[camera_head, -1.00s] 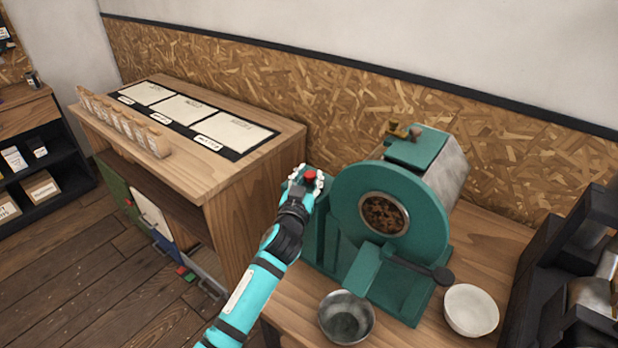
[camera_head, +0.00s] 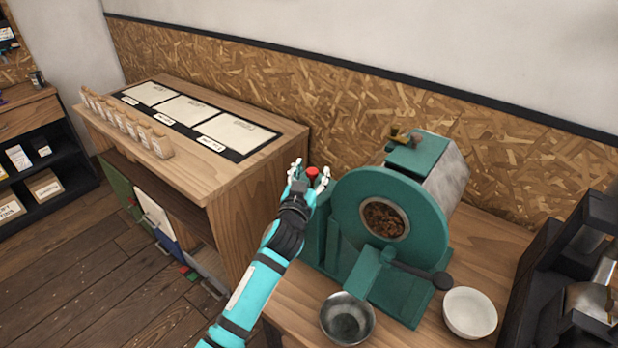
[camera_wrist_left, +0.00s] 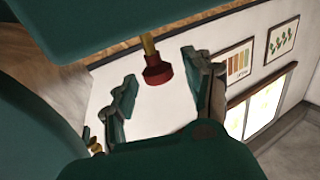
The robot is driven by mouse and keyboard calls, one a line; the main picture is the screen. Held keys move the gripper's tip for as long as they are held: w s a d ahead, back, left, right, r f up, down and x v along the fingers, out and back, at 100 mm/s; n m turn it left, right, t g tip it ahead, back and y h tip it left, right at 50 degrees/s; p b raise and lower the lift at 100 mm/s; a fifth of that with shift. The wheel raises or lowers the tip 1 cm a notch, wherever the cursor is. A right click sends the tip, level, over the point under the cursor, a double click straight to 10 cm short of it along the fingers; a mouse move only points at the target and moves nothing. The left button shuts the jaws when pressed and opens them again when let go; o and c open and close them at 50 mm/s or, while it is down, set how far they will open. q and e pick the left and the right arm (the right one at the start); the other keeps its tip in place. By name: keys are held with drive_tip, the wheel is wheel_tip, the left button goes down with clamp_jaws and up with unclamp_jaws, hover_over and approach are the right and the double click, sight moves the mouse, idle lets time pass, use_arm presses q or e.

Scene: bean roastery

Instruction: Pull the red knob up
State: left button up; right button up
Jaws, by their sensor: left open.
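The red knob (camera_head: 312,172) shows at the left side of the green roasting machine (camera_head: 395,205). My left gripper (camera_head: 309,169) is open, with its fingers on either side of the knob in the head view. In the left wrist view the red knob (camera_wrist_left: 157,72) hangs on a brass-coloured stem between the two open fingers (camera_wrist_left: 160,85). White background shows between the knob and each finger, so I see no contact. My right gripper is not in view.
A metal bowl (camera_head: 347,318) and a white bowl (camera_head: 469,312) stand in front of the machine. A dark handle (camera_head: 440,280) sticks out at its front. A wooden cabinet (camera_head: 235,185) stands close on the left. Dark equipment (camera_head: 560,280) is at the right.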

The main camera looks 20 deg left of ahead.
use_arm(q)
drive_tip(key=s, duration=1.2)
drive_tip(key=shift+d, duration=0.25)
